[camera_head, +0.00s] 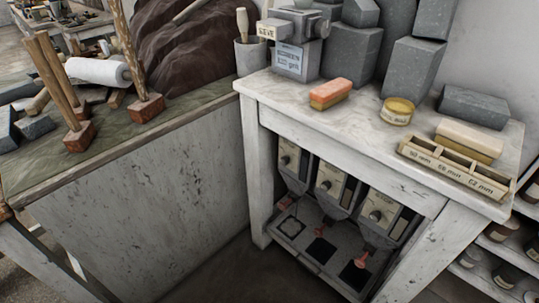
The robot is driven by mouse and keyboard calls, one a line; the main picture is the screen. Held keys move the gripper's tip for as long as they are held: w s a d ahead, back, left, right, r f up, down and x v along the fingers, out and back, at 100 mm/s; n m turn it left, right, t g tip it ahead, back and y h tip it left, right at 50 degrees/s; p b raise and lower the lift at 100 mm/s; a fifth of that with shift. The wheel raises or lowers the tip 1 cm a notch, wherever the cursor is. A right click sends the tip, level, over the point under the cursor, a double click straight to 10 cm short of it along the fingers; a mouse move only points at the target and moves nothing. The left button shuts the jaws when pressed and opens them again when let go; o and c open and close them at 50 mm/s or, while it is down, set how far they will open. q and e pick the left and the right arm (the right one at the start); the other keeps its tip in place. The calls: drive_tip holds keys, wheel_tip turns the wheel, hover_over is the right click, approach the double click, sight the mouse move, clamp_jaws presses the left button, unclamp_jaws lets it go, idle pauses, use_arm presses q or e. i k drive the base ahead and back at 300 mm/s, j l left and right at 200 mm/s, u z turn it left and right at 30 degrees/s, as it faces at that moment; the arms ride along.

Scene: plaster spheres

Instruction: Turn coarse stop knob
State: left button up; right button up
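Three grey dispenser units sit side by side under the white worktable (340,122). Each has a round grey knob on its front: a left knob (285,160), a middle knob (327,185) and a right knob (376,215). Lettering resembling "STOP" shows above the right knob; the labels are too small to tell which is the coarse one. Below the units, small red-orange parts (362,260) stand over a grey tray (311,262) with dark square patches. Neither of my grippers is in view.
On the worktable are an orange-topped block (330,93), a yellow round tin (397,111), a labelled compartment box (456,168), grey stone blocks (474,106) and a grey machine (297,43). A bench (120,140) stands left. Shelves of jars (502,230) are right. Table legs flank the units.

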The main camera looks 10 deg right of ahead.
sight(284, 161)
drive_tip(key=i+j, duration=0.55)
drive_tip(key=j, duration=0.3)
drive_tip(key=i+j, duration=0.3)
drive_tip(key=j, duration=0.1)
